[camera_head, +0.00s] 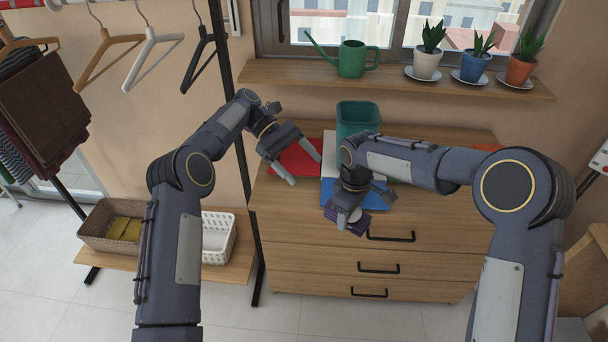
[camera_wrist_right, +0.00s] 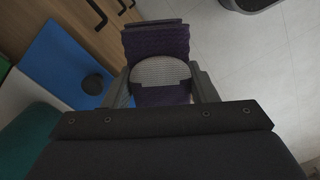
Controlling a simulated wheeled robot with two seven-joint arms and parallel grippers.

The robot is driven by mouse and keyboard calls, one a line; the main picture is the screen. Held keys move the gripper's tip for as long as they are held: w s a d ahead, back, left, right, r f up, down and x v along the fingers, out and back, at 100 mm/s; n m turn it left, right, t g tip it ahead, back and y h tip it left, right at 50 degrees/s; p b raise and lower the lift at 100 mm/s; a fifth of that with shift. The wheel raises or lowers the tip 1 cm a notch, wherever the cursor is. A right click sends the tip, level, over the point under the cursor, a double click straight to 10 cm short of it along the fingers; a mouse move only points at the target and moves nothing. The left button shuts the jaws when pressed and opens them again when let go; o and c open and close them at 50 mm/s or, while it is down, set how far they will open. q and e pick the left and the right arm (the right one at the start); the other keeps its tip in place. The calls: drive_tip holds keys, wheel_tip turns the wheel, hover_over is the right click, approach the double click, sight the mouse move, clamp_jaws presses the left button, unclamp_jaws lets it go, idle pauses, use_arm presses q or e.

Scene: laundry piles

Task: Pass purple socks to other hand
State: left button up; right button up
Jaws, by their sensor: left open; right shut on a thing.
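The purple socks (camera_wrist_right: 155,42) are a folded bundle with a light grey patch, held between the fingers of my right gripper (camera_wrist_right: 163,88) in the right wrist view. In the head view the purple socks (camera_head: 347,218) show below my right gripper (camera_head: 352,212), near the dresser's front edge, partly hidden by its fingers. My left gripper (camera_head: 305,166) is open and empty, above the red cloth at the left of the dresser top. It is apart from the socks, up and to the left of them.
On the dresser (camera_head: 440,222) lie a red cloth (camera_head: 290,160) and a blue folder-like sheet (camera_head: 376,198). A green bin (camera_head: 357,116) stands behind. A wicker basket (camera_head: 105,232) and a white basket (camera_head: 222,245) sit on a low shelf at left. A black rack post stands beside my left arm.

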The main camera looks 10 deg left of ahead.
use_arm(q)
wheel_tip(320, 180, down, 4)
drive_tip(key=d+g, duration=0.1)
approach(358, 222)
drive_tip(key=shift+n, duration=0.4)
drive_tip(key=f, duration=0.2)
drive_tip(key=d+f, duration=0.1)
drive_tip(key=f, duration=0.1)
drive_tip(key=d+f, duration=0.1)
drive_tip(key=f, duration=0.1)
drive_tip(key=shift+d, duration=0.2)
drive_tip(key=shift+h, duration=0.3)
drive_tip(key=c, duration=0.5)
drive_tip(key=o, duration=0.5)
drive_tip(key=shift+a+r, duration=0.1)
